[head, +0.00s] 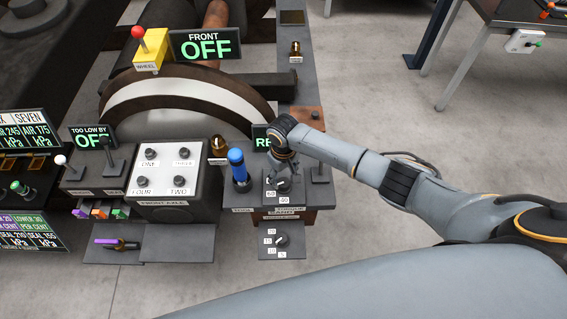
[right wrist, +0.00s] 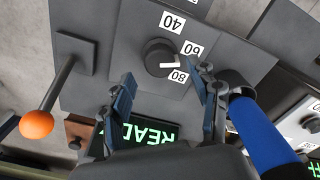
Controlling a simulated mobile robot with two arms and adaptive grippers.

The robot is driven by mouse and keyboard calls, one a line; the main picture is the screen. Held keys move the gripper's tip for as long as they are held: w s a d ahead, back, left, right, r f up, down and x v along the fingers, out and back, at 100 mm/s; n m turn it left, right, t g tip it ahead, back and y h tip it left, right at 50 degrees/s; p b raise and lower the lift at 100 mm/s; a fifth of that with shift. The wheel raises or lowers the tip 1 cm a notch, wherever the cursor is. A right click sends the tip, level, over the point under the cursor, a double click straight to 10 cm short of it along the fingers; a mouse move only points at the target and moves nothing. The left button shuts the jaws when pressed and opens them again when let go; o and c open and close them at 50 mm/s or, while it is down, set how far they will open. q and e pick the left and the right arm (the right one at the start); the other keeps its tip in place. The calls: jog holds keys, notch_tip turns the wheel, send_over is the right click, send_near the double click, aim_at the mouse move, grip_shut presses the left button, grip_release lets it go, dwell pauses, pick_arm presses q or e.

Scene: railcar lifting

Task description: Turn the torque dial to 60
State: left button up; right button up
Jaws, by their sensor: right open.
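The torque dial is a black round knob (right wrist: 160,56) with a white pointer on a dark panel in the right wrist view. White labels 40 (right wrist: 172,22), 60 (right wrist: 192,49) and 80 (right wrist: 178,75) stand around it. The pointer is directed between the 60 and 80 labels. My right gripper (right wrist: 166,97) is open and empty, its two fingers apart just short of the knob. My left gripper is not in view.
A blue handle (head: 237,166) stands close left of the right gripper. A lever with an orange ball (right wrist: 37,124) stands on the other side. A READY display (right wrist: 150,133) is behind the dial. A smaller dial (head: 282,240) sits on a lower panel. Open floor lies right.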

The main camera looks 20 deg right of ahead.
aim_at(284, 182)
notch_tip(284, 182, up, 9)
jog(key=shift+f, duration=0.15)
dwell(0.5)
